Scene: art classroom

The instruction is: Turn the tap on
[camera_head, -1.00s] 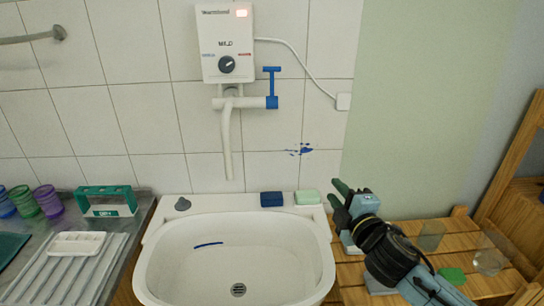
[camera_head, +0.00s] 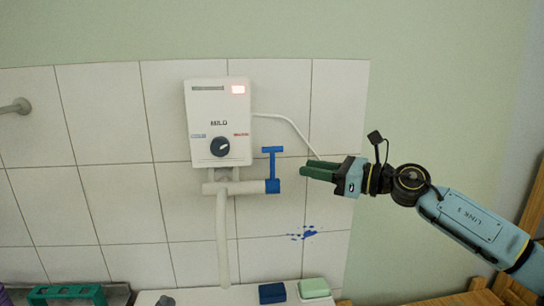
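The tap is a white horizontal pipe (camera_head: 235,187) under a white water heater (camera_head: 219,120), with a long white spout (camera_head: 223,240) hanging down. Its blue handle (camera_head: 272,168) stands upright at the pipe's right end, with a short crossbar on top. No water shows at the spout. My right gripper (camera_head: 303,168) has dark green fingers pointing left at the handle, a short gap to its right, at about mid-handle height. The fingers look close together and empty, but their opening is unclear from this angle. My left gripper is not in view.
A white cable (camera_head: 288,122) runs from the heater down behind my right gripper. The basin's back edge (camera_head: 205,297) holds a blue block (camera_head: 272,293) and a pale green block (camera_head: 314,288). A green holder (camera_head: 70,294) is at lower left. The tiled wall is close behind.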

